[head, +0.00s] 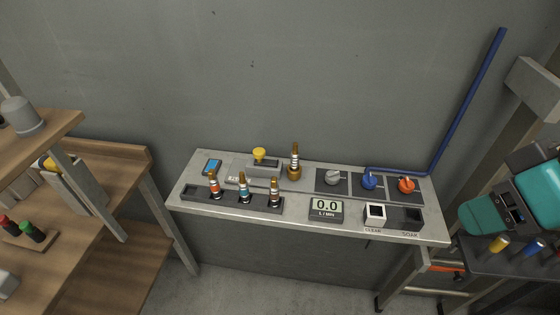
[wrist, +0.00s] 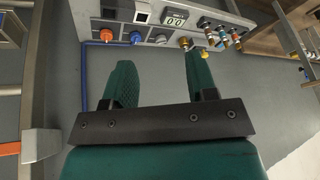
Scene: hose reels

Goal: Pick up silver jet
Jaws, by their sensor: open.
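Three brass jets stand upright in a dark rack (head: 232,206) at the left of the metal bench. The middle jet (head: 243,188) has a blue band and the left jet (head: 214,185) an orange one. My gripper (wrist: 158,60) has teal fingers, spread apart and empty. It is away from the jets; part of it shows at the right edge of the head view.
Grey, blue and orange (head: 406,185) knobs, a flow display (head: 326,208) and two buttons fill the bench's right side. A wooden shelf (head: 85,150) stands at left.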

